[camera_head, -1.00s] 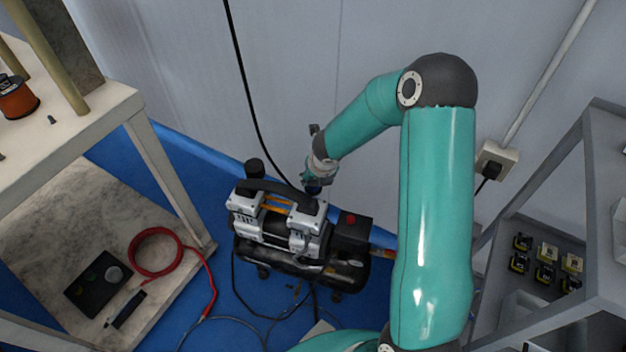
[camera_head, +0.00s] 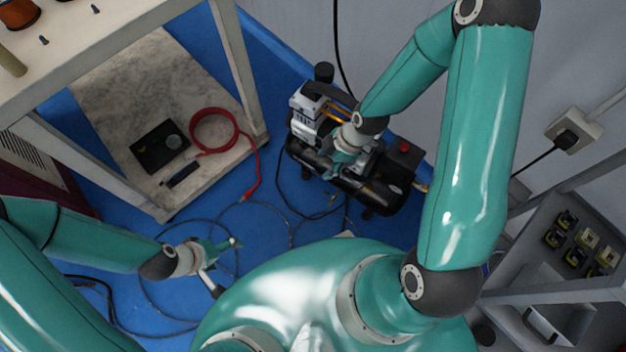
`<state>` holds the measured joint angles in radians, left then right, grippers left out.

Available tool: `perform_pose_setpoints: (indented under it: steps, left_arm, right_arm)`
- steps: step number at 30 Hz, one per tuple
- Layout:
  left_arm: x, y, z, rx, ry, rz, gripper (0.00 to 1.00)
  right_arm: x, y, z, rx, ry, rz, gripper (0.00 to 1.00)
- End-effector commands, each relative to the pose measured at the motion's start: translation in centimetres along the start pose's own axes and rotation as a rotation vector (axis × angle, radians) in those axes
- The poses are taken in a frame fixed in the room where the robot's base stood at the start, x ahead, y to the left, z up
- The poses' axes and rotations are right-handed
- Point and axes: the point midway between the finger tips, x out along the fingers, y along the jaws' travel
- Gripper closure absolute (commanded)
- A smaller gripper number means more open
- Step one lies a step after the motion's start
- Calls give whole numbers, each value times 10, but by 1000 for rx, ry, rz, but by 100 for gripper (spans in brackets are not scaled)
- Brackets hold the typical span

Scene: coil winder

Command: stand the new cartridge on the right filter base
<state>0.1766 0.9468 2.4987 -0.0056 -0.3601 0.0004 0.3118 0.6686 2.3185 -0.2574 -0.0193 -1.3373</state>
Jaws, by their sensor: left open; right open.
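My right gripper (camera_head: 343,165) is open and low over the compressor (camera_head: 375,195), in front of its right cylinder head. The gripper and arm hide the right filter base, and I cannot make out the new cartridge there. My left gripper (camera_head: 226,262) is open and empty above the blue floor, to the lower left of the compressor.
A red hose (camera_head: 213,131), a black box (camera_head: 159,146) and a dark tool lie on the bench's lower shelf (camera_head: 150,75). Cables cross the blue floor. A grey shelf (camera_head: 545,205) with several small black-and-yellow parts stands at right. A wall socket (camera_head: 573,131) is above it.

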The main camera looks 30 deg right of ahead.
Motion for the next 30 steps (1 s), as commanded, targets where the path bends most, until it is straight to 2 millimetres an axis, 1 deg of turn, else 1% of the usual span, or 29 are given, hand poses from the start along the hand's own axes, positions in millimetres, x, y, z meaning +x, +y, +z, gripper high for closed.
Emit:
perform_pose_setpoints:
  steps: [1, 2, 3, 6, 9, 12, 13, 15, 23, 26, 29, 30]
  left_arm:
    - [0, 0, 0, 0, 0, 0, 13]
    - [0, 0, 0, 0, 0, 0, 13]
    - [0, 0, 0, 0, 0, 0, 13]
    - [0, 0, 0, 0, 0, 0, 13]
    - [0, 0, 0, 0, 0, 0, 13]
    - [0, 0, 0, 0, 0, 0, 13]
    - [0, 0, 0, 0, 0, 0, 13]
    - [0, 0, 0, 0, 0, 0, 13]
    - [-1, 0, 0, 0, 0, 0, 13]
    - [-6, 2, 0, 0, 0, 0, 13]
    - [-19, 7, 0, 0, 0, 0, 13]
    - [-27, 10, 0, 0, 0, 0, 13]
  right_arm:
    - [16, -26, -18, 224, 46, -58, 42]
    - [23, -37, -24, 369, 53, -78, 42]
    - [31, -50, -30, 555, 50, -97, 42]
    - [47, -78, -35, 947, 13, -123, 42]
    - [56, -98, -33, 1227, -34, -122, 42]
    - [60, -108, -30, 1386, -67, -110, 42]
    - [63, -112, -35, 1413, -73, -107, 42]
    - [64, -115, -37, 1448, -81, -103, 42]
    - [64, -114, -36, 1456, -80, -101, 42]
    - [59, -113, -38, 1455, -80, -101, 42]
    - [45, -112, -43, 1455, -80, -101, 42]
    - [38, -112, -45, 1454, -79, -101, 42]
